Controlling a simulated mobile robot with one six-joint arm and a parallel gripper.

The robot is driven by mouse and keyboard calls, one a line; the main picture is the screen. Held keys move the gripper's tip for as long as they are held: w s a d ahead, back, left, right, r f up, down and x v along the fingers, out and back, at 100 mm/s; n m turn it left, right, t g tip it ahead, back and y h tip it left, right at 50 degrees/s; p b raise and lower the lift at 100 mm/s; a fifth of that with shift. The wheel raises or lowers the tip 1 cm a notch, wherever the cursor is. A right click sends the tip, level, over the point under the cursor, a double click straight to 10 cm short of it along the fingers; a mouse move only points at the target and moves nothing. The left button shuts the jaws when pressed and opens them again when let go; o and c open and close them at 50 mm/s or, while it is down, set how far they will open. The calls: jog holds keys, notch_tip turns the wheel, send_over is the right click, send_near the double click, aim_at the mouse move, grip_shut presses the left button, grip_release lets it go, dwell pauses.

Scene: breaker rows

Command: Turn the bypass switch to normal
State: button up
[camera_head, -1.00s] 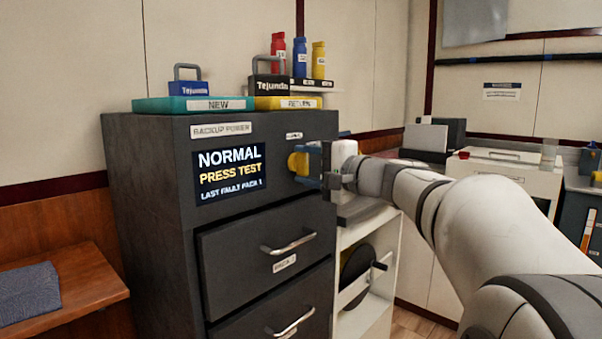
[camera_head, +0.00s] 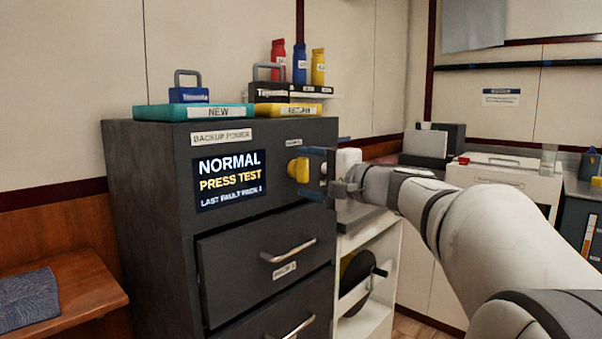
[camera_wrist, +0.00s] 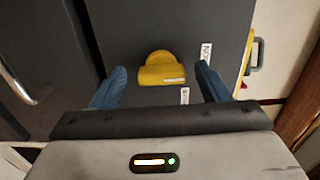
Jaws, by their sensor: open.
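The bypass switch is a yellow knob (camera_head: 297,169) on the front of the dark grey backup power cabinet (camera_head: 150,190), right of its display. In the wrist view the knob (camera_wrist: 161,70) shows a rounded body, a bar and a white mark. My gripper (camera_head: 312,167) is in front of the knob. In the wrist view its blue fingers (camera_wrist: 160,84) stand apart on either side of the knob, with a visible gap on each side. The display (camera_head: 230,180) reads NORMAL, PRESS TEST and a last fault line.
Drawers with metal handles (camera_head: 288,251) lie below the display. A teal NEW tray (camera_head: 160,113) and a yellow tray (camera_head: 300,111) with padlock-like blocks sit on top. A white shelf with a black reel (camera_head: 357,280) stands right of the cabinet.

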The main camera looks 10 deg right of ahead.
jog(key=p+v, duration=0.1)
jog(key=v, duration=0.6)
jog(key=shift+a, duration=0.1)
jog(key=s+a+f+n+g+h+p, duration=0.35)
jog(key=s+a+g+p, duration=0.5)
jog(key=p, duration=0.75)
jog(key=s+d+r+n+g+h+p, duration=0.1)
jog(key=s+d+n+h+p, duration=0.1)
jog(key=s+p, duration=0.4)
jog(key=s+d+r+n+g+h+p, duration=0.1)
jog(key=s+n+h+p, duration=0.4)
jog(key=p, duration=0.5)
jog(key=shift+s+d+r+g, duration=0.3)
jog(key=shift+s+d+g, duration=0.4)
jog(key=shift+s, duration=0.3)
